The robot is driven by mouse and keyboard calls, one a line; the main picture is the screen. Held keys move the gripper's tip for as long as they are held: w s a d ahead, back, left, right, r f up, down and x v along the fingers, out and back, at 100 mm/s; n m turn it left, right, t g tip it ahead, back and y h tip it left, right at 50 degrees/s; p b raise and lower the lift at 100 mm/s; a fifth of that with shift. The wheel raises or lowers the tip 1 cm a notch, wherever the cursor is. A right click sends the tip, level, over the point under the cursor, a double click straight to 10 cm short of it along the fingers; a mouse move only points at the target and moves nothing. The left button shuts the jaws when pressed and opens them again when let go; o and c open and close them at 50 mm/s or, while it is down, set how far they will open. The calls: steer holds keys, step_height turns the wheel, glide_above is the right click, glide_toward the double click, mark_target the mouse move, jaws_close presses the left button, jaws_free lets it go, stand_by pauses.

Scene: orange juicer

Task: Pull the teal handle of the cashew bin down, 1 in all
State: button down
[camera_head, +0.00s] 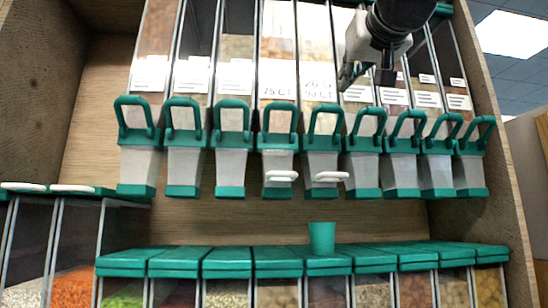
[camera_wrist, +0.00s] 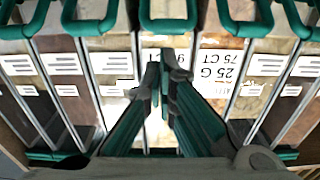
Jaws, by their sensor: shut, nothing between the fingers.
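A row of clear upright bins with teal handles spans the upper shelf in the head view. The handle of the bin labelled 75 CT (camera_head: 280,119) and its right neighbour's handle (camera_head: 325,120) are raised loops above teal-edged chutes. I cannot tell from the contents which bin is the cashew bin. My gripper (camera_head: 348,80) is shut and empty, in front of the bins and above the handle row, touching no handle that I can see. In the wrist view my gripper (camera_wrist: 160,62) points at the neighbour bin's label, with that bin's handle (camera_wrist: 168,22) beyond the fingertips; the fingers hide part of the label.
A teal cup (camera_head: 322,238) stands on the teal-lidded lower bins, below the neighbour bin's chute. Other handles stand close on both sides. Wooden walls (camera_head: 500,130) bound the shelf. Free room lies between the chutes and the lower lids.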

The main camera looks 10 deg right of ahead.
step_height(320, 180, up, 3)
steer(key=shift+r+t, duration=0.1)
steer(key=shift+t, duration=0.3)
steer(key=w+p, duration=0.1)
steer(key=w, duration=0.2)
steer(key=w+p, duration=0.1)
steer(key=w, duration=0.2)
steer(key=w+p, duration=0.1)
steer(key=w, duration=0.3)
steer(key=shift+r, duration=0.35)
steer(key=shift+s+f+b, duration=0.2)
steer(key=shift+s+f, duration=0.4)
steer(key=shift+f, duration=0.25)
steer(key=shift+s+f+b, duration=0.2)
steer(key=shift+s+f, duration=0.4)
steer(key=shift+f, duration=0.25)
